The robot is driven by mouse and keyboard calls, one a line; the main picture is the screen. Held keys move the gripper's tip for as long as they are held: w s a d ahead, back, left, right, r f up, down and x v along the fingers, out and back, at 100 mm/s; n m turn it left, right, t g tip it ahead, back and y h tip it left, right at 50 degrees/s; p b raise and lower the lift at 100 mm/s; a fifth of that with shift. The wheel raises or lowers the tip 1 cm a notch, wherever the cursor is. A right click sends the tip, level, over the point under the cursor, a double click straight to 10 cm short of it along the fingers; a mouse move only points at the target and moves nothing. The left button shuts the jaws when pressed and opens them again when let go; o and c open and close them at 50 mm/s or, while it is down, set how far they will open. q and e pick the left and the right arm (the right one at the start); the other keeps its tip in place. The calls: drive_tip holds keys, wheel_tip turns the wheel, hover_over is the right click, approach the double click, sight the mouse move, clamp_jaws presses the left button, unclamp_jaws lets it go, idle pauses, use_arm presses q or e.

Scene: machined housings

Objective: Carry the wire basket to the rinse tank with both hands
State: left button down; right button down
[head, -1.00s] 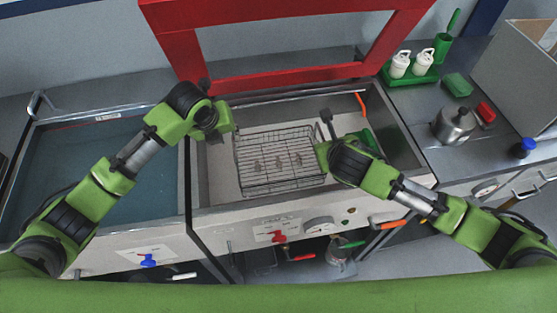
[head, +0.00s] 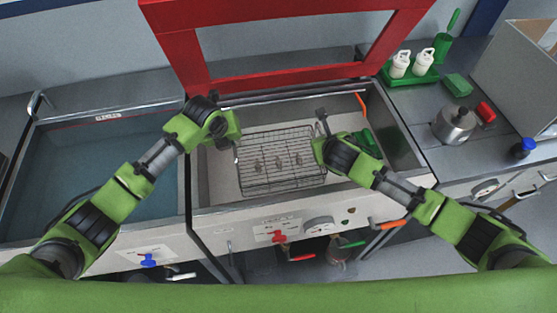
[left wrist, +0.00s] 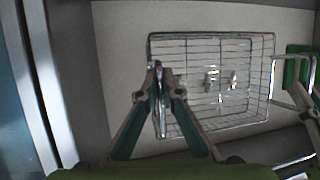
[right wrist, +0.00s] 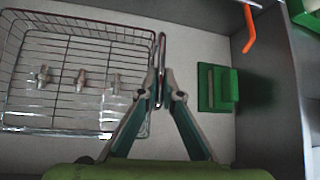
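The wire basket (head: 281,182) sits level in the middle basin, with a few small metal parts (head: 279,163) in it. The rinse tank is probably the water-filled tank (head: 70,170) on the left; its label is too small to read. My left gripper (head: 234,137) is at the basket's left side; in the left wrist view its fingertips (left wrist: 159,90) close on the upright handle there. My right gripper (head: 320,142) is at the right side; in the right wrist view its fingertips (right wrist: 161,85) close on the right handle. The fingers partly hide both handles.
A divider (head: 188,170) stands between basin and tank. A red frame (head: 180,55) rises behind the basin. A green block (right wrist: 218,89) lies right of the basket, and an orange hook (right wrist: 249,30) hangs on the basin edge. A kettle (head: 453,124) stands on the right counter.

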use_arm(q)
drive_tip(key=shift+r, duration=0.1)
use_arm(e)
drive_tip(key=shift+r, duration=0.1)
